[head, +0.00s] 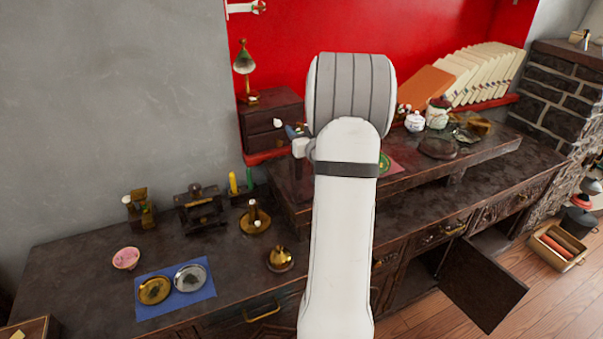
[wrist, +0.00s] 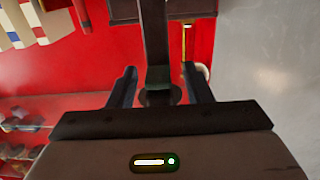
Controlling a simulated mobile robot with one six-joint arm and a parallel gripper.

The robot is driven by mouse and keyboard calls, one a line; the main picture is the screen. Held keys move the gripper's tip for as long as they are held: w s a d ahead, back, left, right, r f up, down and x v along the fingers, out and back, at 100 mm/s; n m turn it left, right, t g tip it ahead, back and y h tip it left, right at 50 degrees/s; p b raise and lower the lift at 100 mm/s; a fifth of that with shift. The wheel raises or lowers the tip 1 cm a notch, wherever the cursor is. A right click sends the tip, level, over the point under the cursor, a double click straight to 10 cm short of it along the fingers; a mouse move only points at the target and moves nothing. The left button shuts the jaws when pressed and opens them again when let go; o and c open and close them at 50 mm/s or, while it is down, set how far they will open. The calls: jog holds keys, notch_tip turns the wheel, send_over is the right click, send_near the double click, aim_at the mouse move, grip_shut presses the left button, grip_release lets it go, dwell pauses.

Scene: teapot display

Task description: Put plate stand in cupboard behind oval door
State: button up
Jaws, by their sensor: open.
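My gripper (wrist: 161,75) is open in the wrist view, one dark finger on each side. A dark post (wrist: 153,40) with a round end shows between the fingers; I cannot tell whether it is the plate stand or whether the fingers touch it. In the head view my gripper (head: 291,131) is small and partly hidden by my arm, near the small drawer chest. A dark wooden stand (head: 200,210) on the left counter may be the plate stand, but I cannot be sure. A cupboard door (head: 484,284) hangs open at lower right; its oval shape is not clear.
A green and brass lamp (head: 244,66) stands on the drawer chest (head: 270,122). Brass pieces, a pink bowl (head: 126,258) and a blue mat (head: 205,299) occupy the left counter. A box (head: 562,247) sits on the floor at right. Bare counter lies between the items.

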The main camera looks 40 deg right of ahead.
jog(key=shift+w, duration=0.2)
jog(key=shift+c, duration=0.5)
grip_shut()
